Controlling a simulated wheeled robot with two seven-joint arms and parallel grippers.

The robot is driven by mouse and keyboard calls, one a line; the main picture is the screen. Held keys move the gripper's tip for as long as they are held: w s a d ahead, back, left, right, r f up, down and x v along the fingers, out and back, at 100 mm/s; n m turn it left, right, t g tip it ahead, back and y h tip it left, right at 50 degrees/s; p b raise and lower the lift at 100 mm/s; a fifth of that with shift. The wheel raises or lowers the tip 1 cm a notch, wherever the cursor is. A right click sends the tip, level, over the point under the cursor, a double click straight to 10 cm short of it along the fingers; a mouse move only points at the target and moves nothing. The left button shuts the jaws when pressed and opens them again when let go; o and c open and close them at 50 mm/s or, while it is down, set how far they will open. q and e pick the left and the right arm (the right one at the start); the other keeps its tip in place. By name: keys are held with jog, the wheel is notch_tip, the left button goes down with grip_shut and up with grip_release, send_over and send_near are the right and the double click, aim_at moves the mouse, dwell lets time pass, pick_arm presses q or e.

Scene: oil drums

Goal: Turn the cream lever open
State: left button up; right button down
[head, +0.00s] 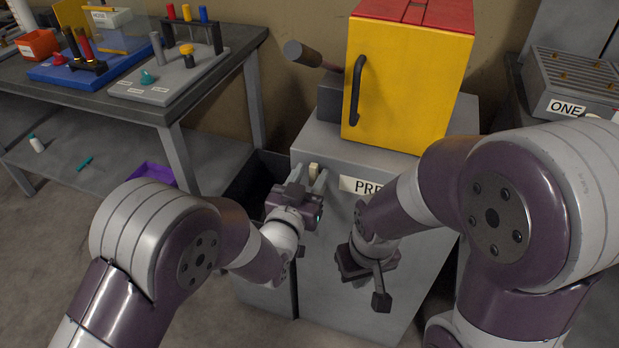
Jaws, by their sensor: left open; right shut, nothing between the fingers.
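A small cream lever (314,169) stands upright at the top front edge of the grey cabinet (335,262), left of a white label that begins "PRE". My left gripper (308,180) is open at the lever, with one finger on each side of it in the picture. I cannot tell whether the fingers touch it. The lower part of the lever is hidden by the gripper. My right gripper (381,300) is shut and empty, low in front of the cabinet and pointing down.
A yellow box (415,95) with a red top and black handle stands on the cabinet. A dark rod (303,54) juts out to its left. A workbench (215,75) with tool boards is at the left, and a grey unit marked "ONE" (570,85) at the right.

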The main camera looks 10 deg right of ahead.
pick_arm(q)
grip_shut()
